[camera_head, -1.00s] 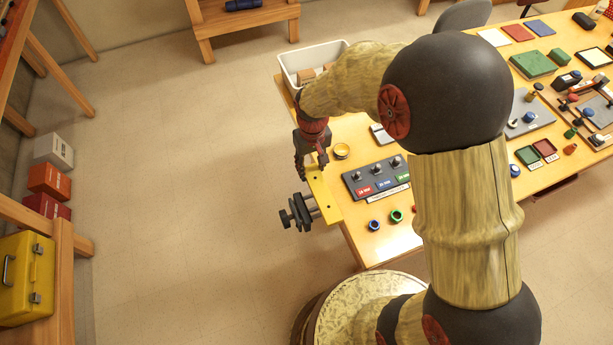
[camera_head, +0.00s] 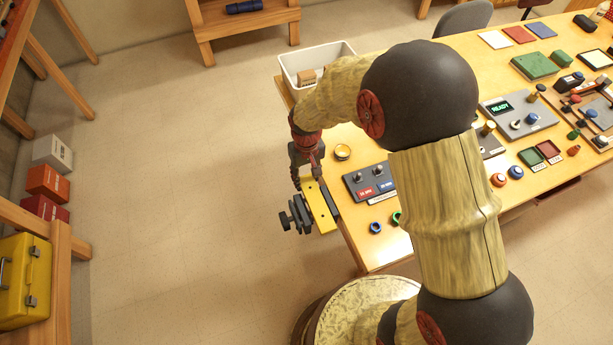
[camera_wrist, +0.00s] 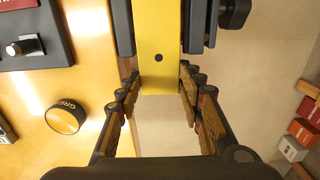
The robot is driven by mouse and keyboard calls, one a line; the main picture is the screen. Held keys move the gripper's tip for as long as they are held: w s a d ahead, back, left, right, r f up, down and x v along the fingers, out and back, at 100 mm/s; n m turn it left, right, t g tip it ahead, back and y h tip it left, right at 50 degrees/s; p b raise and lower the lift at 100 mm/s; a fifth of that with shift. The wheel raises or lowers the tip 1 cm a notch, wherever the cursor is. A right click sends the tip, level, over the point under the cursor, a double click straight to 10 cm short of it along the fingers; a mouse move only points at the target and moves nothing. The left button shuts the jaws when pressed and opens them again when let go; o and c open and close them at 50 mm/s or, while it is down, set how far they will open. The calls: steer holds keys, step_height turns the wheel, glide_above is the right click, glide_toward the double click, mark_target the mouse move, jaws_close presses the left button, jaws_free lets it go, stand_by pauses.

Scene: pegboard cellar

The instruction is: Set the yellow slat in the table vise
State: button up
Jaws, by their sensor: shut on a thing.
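The yellow slat (camera_head: 320,207) has a small dark hole and lies at the table's near-left edge. It also shows in the wrist view (camera_wrist: 160,30). The dark table vise (camera_head: 297,215) is fixed at that edge, with its handle on the outer side. In the wrist view the slat is between the two dark vise jaws (camera_wrist: 199,25), close to both; I cannot tell whether they touch it or how deep it sits. My gripper (camera_wrist: 160,82) is shut on the slat's near end, one finger on each side. It also shows in the head view (camera_head: 309,174).
A grey panel with knobs (camera_head: 368,183) and a yellow round tin (camera_head: 342,152) stand on the table beside the vise. A white bin (camera_head: 291,68) is at the table's far-left corner. Blue and green rings (camera_head: 375,227) lie near the front edge. The floor to the left is open.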

steer(key=shift+f, duration=0.3)
steer(key=o, duration=1.2)
steer(key=s+d+r+t+p, duration=0.1)
steer(key=d+r+p, duration=0.1)
steer(key=r, duration=0.9)
steer(key=s+d+r+p, duration=0.1)
steer(key=d+r, duration=0.1)
steer(key=r, duration=0.8)
steer(key=s+d+r+m+t, duration=0.1)
steer(key=s+d+r+t, duration=0.1)
steer(key=s+d+r, duration=0.3)
steer(key=s+d+r+m+t, duration=0.2)
steer(key=s+d+r, duration=0.3)
steer(key=s+r, duration=0.4)
steer(key=s, duration=0.4)
steer(key=shift+d+t, duration=0.15)
steer(key=shift+t, duration=0.15)
